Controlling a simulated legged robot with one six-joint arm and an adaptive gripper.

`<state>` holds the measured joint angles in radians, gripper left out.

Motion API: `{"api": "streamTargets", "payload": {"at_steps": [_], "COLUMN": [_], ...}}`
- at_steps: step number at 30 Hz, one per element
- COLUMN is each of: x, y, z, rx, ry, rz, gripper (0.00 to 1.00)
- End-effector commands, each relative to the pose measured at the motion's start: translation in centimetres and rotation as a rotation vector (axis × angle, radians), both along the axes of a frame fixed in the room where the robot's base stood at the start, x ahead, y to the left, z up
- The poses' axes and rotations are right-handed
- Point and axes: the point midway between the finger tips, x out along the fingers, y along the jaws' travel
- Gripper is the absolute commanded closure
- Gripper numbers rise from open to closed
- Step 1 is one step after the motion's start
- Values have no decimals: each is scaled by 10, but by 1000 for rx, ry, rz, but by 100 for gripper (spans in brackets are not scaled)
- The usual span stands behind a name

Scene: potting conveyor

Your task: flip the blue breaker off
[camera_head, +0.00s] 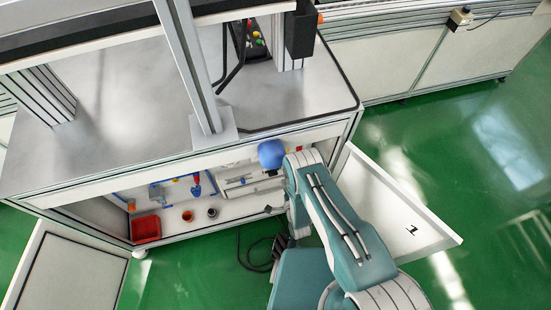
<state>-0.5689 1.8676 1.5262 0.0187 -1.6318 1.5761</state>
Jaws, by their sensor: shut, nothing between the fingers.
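The open lower bay of the workstation (180,238) holds a row of small devices on its back panel. A small blue part (197,190) with red above it sits on the panel left of my arm. I cannot tell whether it is the blue breaker or which way any switch is set. My arm reaches in front of the right part of the bay. What looks like the dark tip of my gripper (268,209) shows left of the arm's end, shut and empty, apart from the small blue part. The arm hides the rest of it and the panel behind.
A red bin (146,229) stands at the bay's lower left. Open doors flank the bay, left (72,267) and right (395,207). A rounded blue object (271,153) shows beside my arm. Black cable (248,260) lies on the green floor, which is clear at far right.

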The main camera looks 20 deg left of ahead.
Motion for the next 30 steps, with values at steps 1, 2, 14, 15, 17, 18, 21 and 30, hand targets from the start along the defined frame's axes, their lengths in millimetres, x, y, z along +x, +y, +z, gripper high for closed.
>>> {"api": "streamTargets", "payload": {"at_steps": [1,2,14,15,17,18,21,30], "x": [7,12,70,75,84,89,99,108], "y": [5,8,42,45,51,54,60,66], "z": [-1,-2,-15,-16,-15,-14,-13,-12], "rx": [2,1,2,2,2,2,1,0], "ry": [-3,-3,-3,-3,-3,-3,-2,0], "rz": [0,0,0,0,0,0,0,0], "gripper": [100,100,100,100,100,100,100,100]}}
